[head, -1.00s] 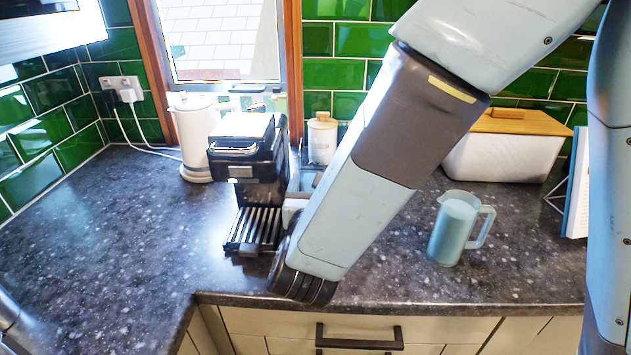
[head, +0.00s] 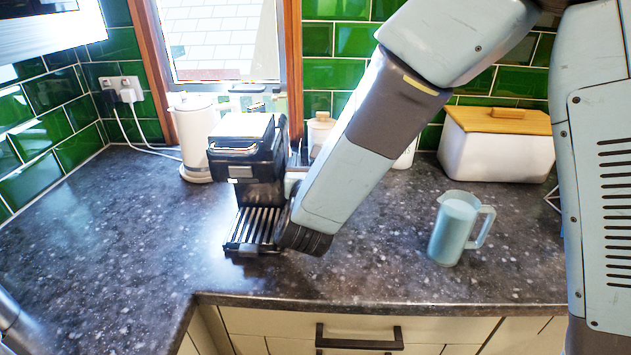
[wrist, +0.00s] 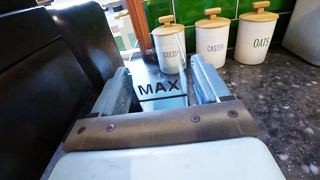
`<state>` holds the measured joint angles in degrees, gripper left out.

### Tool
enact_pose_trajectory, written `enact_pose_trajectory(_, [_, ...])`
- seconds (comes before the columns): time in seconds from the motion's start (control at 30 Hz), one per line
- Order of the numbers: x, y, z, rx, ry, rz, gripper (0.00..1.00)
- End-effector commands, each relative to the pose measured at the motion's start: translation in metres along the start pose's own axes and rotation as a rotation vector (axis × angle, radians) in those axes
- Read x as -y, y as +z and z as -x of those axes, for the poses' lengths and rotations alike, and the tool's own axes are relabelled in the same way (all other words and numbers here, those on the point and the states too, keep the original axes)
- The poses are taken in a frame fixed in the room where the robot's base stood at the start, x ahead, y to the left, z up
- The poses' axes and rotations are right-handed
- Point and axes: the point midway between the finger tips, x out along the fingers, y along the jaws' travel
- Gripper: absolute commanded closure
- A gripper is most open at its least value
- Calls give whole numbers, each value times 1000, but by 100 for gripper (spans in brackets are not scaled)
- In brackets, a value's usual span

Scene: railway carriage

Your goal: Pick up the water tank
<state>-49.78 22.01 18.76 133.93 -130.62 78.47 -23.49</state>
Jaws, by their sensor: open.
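The water tank (wrist: 160,88), a clear pale-blue container marked MAX, stands beside the black coffee machine (head: 240,165); in the wrist view the machine's dark side (wrist: 80,60) fills the left. My gripper (wrist: 160,72) is open, with one finger on each side of the tank's MAX face. I cannot tell whether the fingers touch it. In the head view my forearm hides most of the gripper and the tank.
Cocoa (wrist: 169,45), caster (wrist: 210,38) and oats (wrist: 254,38) canisters stand behind the tank. A jug (head: 455,230) stands on the right of the counter, before a white bin with a wooden lid (head: 497,150). A kettle (head: 196,140) is left of the machine. The front counter is clear.

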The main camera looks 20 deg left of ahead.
Motion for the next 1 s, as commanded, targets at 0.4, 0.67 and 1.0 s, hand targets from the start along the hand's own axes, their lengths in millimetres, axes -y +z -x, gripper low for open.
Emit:
enact_pose_trajectory(0.4, [0,0,-42,1,0,0,26])
enact_pose_trajectory(0.67, [0,0,-42,1,0,0,38])
enact_pose_trajectory(1.0, [0,0,-42,0,0,0,71])
